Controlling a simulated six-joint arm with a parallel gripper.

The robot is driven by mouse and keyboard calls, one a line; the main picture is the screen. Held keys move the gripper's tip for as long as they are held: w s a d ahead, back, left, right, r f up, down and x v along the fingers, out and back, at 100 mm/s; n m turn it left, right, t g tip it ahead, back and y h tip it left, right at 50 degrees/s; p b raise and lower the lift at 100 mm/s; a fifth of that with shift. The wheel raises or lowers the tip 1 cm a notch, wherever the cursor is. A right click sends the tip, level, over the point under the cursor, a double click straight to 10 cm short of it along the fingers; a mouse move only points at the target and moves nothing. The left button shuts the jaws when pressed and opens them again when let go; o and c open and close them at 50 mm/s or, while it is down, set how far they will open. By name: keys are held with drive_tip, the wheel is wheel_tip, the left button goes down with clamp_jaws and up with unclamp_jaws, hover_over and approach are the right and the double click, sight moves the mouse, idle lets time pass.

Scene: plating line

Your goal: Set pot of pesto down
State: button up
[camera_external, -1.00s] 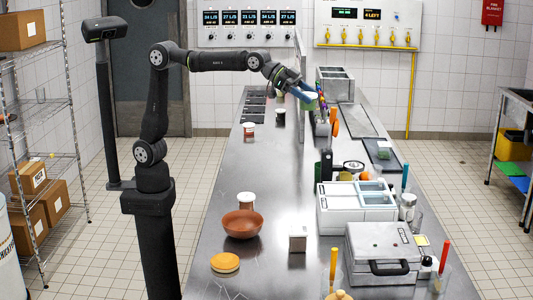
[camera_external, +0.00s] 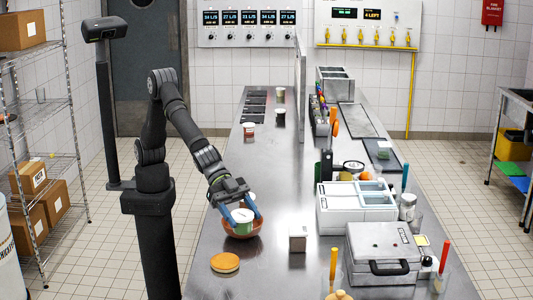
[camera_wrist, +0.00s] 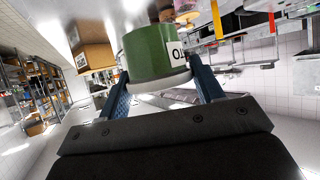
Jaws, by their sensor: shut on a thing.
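The pot of pesto (camera_external: 244,228) is a green pot with a white lid. My gripper (camera_external: 240,216) is shut on it, one blue finger on each side. In the external view the pot shows in front of or over the terracotta bowl (camera_external: 241,236); I cannot tell whether it touches the bowl. In the wrist view the green pot (camera_wrist: 153,52) sits between the fingers (camera_wrist: 163,88), with part of a label readable at its right side.
An orange round lid or board (camera_external: 225,263) lies in front, and a small box (camera_external: 298,239) stands to the right. White equipment (camera_external: 357,208) lines the right side.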

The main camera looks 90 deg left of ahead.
drive_tip(key=s+d+f, duration=0.3)
drive_tip(key=f, duration=0.2)
drive_tip(key=shift+m+g, duration=0.3)
drive_tip(key=w+f, duration=0.2)
drive_tip(key=w, duration=0.1)
drive_tip(key=w+a+f, duration=0.1)
drive_tip(key=w+f, duration=0.1)
drive_tip(key=w, duration=0.2)
drive_tip(key=w+f, duration=0.2)
drive_tip(key=w, duration=0.2)
drive_tip(key=shift+a+f, duration=0.1)
drive_tip(key=shift+a, duration=0.15)
drive_tip(key=shift+f, duration=1.95)
drive_tip(key=shift+f, duration=0.15)
drive_tip(key=o, duration=1.1)
